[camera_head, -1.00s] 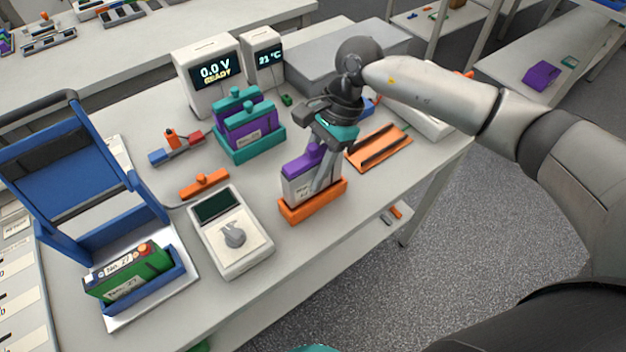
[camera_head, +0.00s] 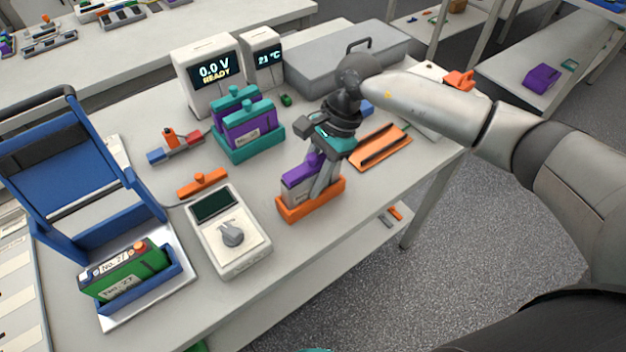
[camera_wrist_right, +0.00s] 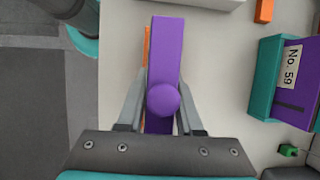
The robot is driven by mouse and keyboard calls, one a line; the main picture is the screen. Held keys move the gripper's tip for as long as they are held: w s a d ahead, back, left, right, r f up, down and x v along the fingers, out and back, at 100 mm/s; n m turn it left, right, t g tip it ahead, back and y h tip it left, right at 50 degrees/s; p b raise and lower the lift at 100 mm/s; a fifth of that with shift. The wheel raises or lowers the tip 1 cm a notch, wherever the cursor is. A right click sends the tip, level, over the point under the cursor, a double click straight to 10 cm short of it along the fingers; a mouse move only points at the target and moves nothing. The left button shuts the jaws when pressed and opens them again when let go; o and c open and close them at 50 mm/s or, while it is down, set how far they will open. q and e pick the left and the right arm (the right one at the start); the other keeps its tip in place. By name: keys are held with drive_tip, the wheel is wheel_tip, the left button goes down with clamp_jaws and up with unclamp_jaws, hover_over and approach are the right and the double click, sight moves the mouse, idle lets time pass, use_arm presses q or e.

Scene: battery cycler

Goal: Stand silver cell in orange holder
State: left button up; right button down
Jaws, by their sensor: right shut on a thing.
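The silver cell (camera_head: 297,190) has a purple top and stands upright at the orange holder (camera_head: 312,207) near the bench's front edge. Its lower part is hidden behind the holder's wall, so it appears to sit inside; full seating cannot be told. My right gripper (camera_head: 318,178) reaches down from above and is shut on the cell. In the right wrist view, the purple top (camera_wrist_right: 166,55) with its round knob lies between the two fingers (camera_wrist_right: 161,110). A thin strip of the orange holder (camera_wrist_right: 147,45) shows beside it. My left gripper is not in view.
A teal holder (camera_head: 250,150) with purple-and-teal cells stands behind. A white meter (camera_head: 232,250) is left of the orange holder, and an orange tray (camera_head: 380,148) is to its right. A green cell (camera_head: 125,272) sits in a blue holder at front left.

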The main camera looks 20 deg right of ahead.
drive_tip(key=c, duration=1)
unclamp_jaws()
drive_tip(key=shift+s+d+f, duration=0.1)
drive_tip(key=shift+s+f, duration=0.1)
drive_tip(key=shift+f, duration=0.3)
drive_tip(key=shift+s+f, duration=0.2)
drive_tip(key=shift+f, duration=0.3)
drive_tip(key=o, duration=0.4)
drive_tip(key=shift+w, duration=0.15)
drive_tip(key=shift+o, duration=0.2)
drive_tip(key=shift+r+p, duration=0.4)
drive_tip(key=shift+p, duration=0.2)
drive_tip(key=v, duration=1.2)
drive_tip(key=shift+w+r, duration=0.3)
drive_tip(key=shift+r, duration=0.15)
